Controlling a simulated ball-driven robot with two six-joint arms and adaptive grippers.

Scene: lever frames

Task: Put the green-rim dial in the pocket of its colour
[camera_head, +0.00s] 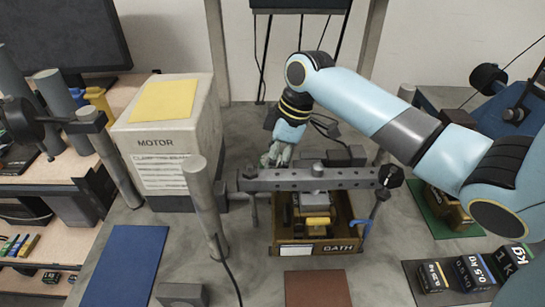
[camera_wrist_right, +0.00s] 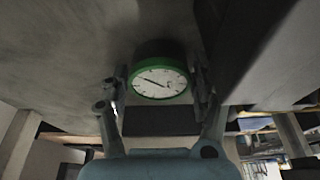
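The green-rim dial (camera_wrist_right: 160,82), with a white face and dark marks, sits between the two fingers of my right gripper in the right wrist view. The fingers are close to its left and right sides; whether they press on it is not clear. In the head view my right gripper (camera_head: 277,154) points down behind the grey beam, near the motor box, and the dial cannot be made out there. No pocket is clearly visible; a green mat (camera_head: 432,221) lies at the right, partly covered by my right arm and a brown box. My left gripper is not in view.
A grey lever beam (camera_head: 345,178) with holes crosses above a wooden tray (camera_head: 346,239) in front of my right gripper. A motor box (camera_head: 168,137) stands to the left. A blue mat (camera_head: 125,264), a brown mat (camera_head: 318,289) and labelled weights (camera_head: 470,272) lie nearer.

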